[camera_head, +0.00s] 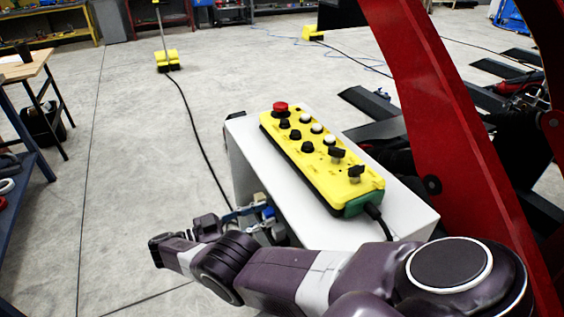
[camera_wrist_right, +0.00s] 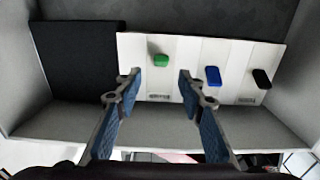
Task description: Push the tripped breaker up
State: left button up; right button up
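The breaker panel is a white strip (camera_wrist_right: 185,80) inside a box in the right wrist view. It carries a green lever (camera_wrist_right: 160,60), a blue lever (camera_wrist_right: 212,76) and a black lever (camera_wrist_right: 262,78). The green lever sits closer to the strip's far edge than the other two. My right gripper (camera_wrist_right: 159,76) is open and empty, its fingertips either side of the space below the green lever; I cannot tell whether they touch anything. In the head view my right gripper (camera_head: 250,217) is at the left side of the white box (camera_head: 405,212). My left gripper is out of view.
A yellow pendant (camera_head: 315,160) with a red button and several knobs lies on the box top. A red frame (camera_head: 440,110) stands close on the right. A dark panel (camera_wrist_right: 75,60) is left of the levers. Box walls surround the gripper. The floor to the left is mostly clear.

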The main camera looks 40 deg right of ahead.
jog(key=p+x, duration=0.3)
jog(key=x, duration=0.3)
jog(key=shift+d+f, duration=0.1)
